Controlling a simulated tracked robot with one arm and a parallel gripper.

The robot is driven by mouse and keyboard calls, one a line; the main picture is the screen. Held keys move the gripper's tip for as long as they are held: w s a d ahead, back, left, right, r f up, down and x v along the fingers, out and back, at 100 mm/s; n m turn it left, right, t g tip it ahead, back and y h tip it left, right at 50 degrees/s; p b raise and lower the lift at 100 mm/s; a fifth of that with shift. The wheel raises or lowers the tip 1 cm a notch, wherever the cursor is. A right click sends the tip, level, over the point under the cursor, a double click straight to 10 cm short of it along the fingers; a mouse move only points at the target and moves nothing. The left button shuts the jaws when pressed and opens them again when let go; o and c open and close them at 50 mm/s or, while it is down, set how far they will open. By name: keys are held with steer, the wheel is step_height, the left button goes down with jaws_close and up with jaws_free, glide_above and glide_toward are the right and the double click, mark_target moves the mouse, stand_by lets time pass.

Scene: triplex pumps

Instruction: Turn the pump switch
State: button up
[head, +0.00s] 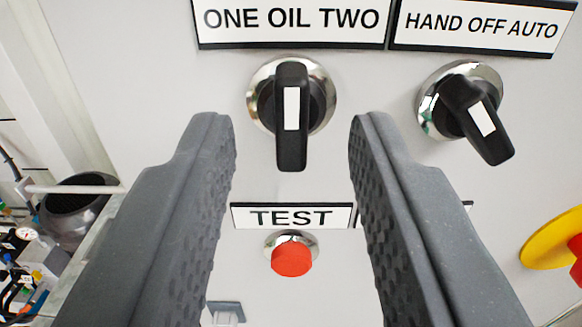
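A black rotary switch (291,140) with a chrome ring and a white mark sits under the label "ONE OIL TWO" (290,19). Its handle points straight down. A second black rotary switch (478,118) sits to the right, under the label "HAND OFF AUTO" (482,24). Its handle is tilted, with the lower end to the right. My gripper (292,130) is open. Its two dark, textured fingers stand apart, one on each side of the left switch in the picture. No contact shows between the fingers and the switch.
A red push button (291,258) under a "TEST" label (291,217) shows between the fingers. A yellow and red emergency-stop button (552,242) is at the right edge. Pipes and coloured parts (25,250) stand left of the grey panel (130,60).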

steer(key=s, duration=1.1)
steer(key=shift+s+f, duration=0.2)
steer(key=shift+s, duration=0.15)
steer(key=s+r+g, duration=0.2)
steer(key=s+r, duration=0.9)
steer(key=r, duration=0.5)
steer(key=shift+s+g, duration=0.2)
steer(key=shift+g, duration=0.1)
steer(key=shift+d, duration=0.1)
stand_by(0.7)
jaws_close()
stand_by(1.6)
